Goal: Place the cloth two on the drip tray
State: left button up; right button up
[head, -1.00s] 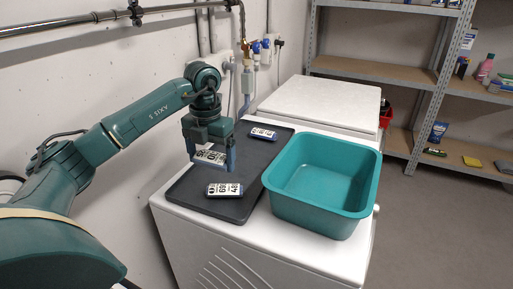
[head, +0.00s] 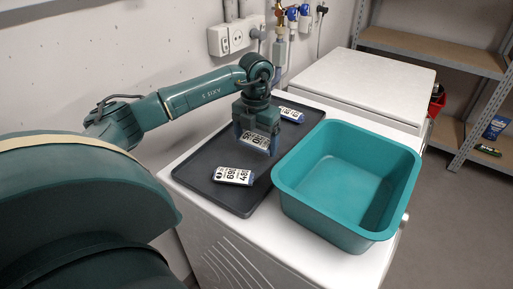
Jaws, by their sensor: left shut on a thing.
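The dark grey drip tray (head: 205,191) lies on the white machine to the left of the teal tub. My left gripper (head: 256,146) points down over the middle of the tray, shut on a small flat piece with a black-and-white printed face (head: 254,140). Whether this piece touches the tray I cannot tell. A similar printed piece with blue edges (head: 233,176) lies on the tray nearer to me. Another (head: 290,115) lies towards the tray's far end. I cannot tell from the print which is cloth two. My right gripper is out of view.
The empty teal tub (head: 345,185) stands close to the tray's right side. Behind is a second white machine top (head: 365,84), bare. Wall sockets (head: 229,37) and pipes are behind the arm. A shelf rack (head: 430,50) stands at the back right.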

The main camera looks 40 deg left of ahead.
aim_at(256, 149)
pick_arm(q)
jog(key=shift+f, duration=1.55)
jog(key=shift+f, duration=0.2)
jog(key=o, duration=0.9)
jog(key=shift+r, duration=0.15)
notch_tip(256, 149, up, 12)
jog(key=shift+r, duration=0.1)
